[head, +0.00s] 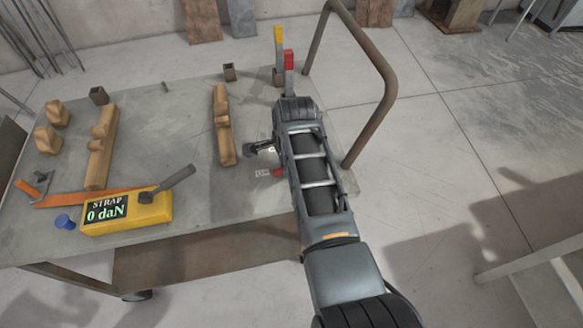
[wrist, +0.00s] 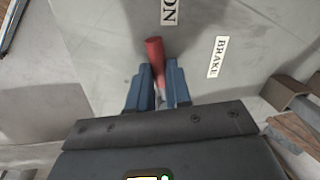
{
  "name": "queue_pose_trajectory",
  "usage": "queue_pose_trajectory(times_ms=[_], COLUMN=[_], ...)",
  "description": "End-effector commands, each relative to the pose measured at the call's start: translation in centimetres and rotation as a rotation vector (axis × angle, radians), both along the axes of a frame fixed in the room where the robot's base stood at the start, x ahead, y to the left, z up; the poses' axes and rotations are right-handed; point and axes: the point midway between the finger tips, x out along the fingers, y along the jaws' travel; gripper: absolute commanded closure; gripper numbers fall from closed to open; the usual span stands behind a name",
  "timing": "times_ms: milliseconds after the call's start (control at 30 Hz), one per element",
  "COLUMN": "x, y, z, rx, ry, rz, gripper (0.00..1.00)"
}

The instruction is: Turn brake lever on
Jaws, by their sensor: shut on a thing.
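The brake lever (wrist: 154,50) has a red grip and shows in the wrist view between the blue fingers of my gripper (wrist: 158,78). My gripper is shut on it, with the red end sticking out past the fingertips. The "BRAKE" label (wrist: 218,57) lies right of the lever, and the "ON" label (wrist: 169,12) is above its tip in the picture. In the head view a red end (head: 278,172) shows beside my arm, close to a small white label (head: 262,173). My arm hides most of the lever and my fingers there.
Two upright levers, yellow-topped (head: 278,36) and red-topped (head: 289,60), stand beyond my arm. A bent brown rail (head: 388,75) rises right of the table (head: 170,90). Wooden blocks (head: 222,125) and a yellow strap gauge (head: 125,215) reading 0 daN lie left.

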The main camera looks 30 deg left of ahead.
Motion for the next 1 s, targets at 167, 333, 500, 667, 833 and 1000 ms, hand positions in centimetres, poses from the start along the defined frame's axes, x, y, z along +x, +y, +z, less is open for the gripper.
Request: queue_pose_trajectory(times_ms=[167, 333, 500, 667, 833, 1000], x=[0.47, 0.73, 0.86, 0.91, 0.93, 0.95], y=[0.56, 0.85, 0.96, 0.98, 0.98, 0.98], z=[-0.04, 0.03, 0.05, 0.07, 0.08, 0.09], rx=[0.001, 0.001, 0.001, 0.001, 0.002, 0.001], ry=[-0.003, -0.003, -0.002, -0.003, -0.003, -0.003], rz=[-0.107, -0.175, -0.209, -0.221, -0.223, -0.222], gripper=[1.0, 1.0, 1.0, 1.0, 1.0, 0.78])
